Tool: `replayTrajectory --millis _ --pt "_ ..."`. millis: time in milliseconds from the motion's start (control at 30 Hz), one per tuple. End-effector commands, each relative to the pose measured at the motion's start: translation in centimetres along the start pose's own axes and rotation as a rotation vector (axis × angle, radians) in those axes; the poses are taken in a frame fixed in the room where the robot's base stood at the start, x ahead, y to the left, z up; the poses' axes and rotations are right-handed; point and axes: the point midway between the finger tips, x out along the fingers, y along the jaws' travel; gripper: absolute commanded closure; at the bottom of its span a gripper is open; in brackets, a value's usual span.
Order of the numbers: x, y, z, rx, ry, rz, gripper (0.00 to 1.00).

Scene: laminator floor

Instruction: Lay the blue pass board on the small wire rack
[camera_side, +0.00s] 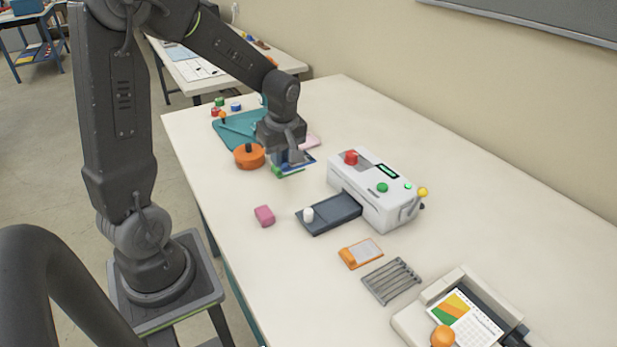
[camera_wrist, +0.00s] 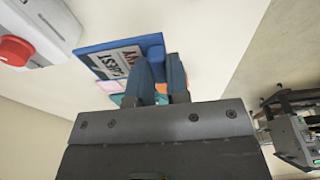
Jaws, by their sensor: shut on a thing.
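My gripper (camera_side: 292,157) is shut on the blue pass board (camera_side: 306,162) at the back of the table. In the wrist view the board (camera_wrist: 92,49) has a blue edge and a pale face with dark lettering, and my fingers (camera_wrist: 163,80) are at its raised blue end. Its height over the boards beneath is hard to tell. A green board (camera_side: 287,171) and a pink board (camera_side: 311,141) show around it. The small wire rack (camera_side: 391,281) lies grey and empty near the front, right of an orange board (camera_side: 359,253).
A white laminator (camera_side: 378,190) with a dark feed tray (camera_side: 331,214) stands between my gripper and the rack. An orange round pot (camera_side: 249,156), a pink block (camera_side: 264,215) and a teal mat (camera_side: 231,131) lie to the left.

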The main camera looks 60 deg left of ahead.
Motion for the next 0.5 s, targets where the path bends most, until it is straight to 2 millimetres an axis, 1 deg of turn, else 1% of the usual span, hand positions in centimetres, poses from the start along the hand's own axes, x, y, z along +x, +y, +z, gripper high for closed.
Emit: replayTrajectory --millis 100,167,267,367,467,500 --pt "-0.3 -0.3 -0.5 0.000 0.000 0.000 1.00" --pt "-0.3 -0.3 -0.5 0.001 0.000 0.000 1.00" --pt "-0.5 0.2 0.4 0.005 -0.002 0.000 1.00" --pt "-0.8 1.2 2.7 0.011 -0.004 0.001 1.00" --pt "-1.2 2.5 6.1 0.015 -0.006 0.002 1.00" --pt "-1.4 3.0 7.6 0.016 -0.007 0.001 1.00"
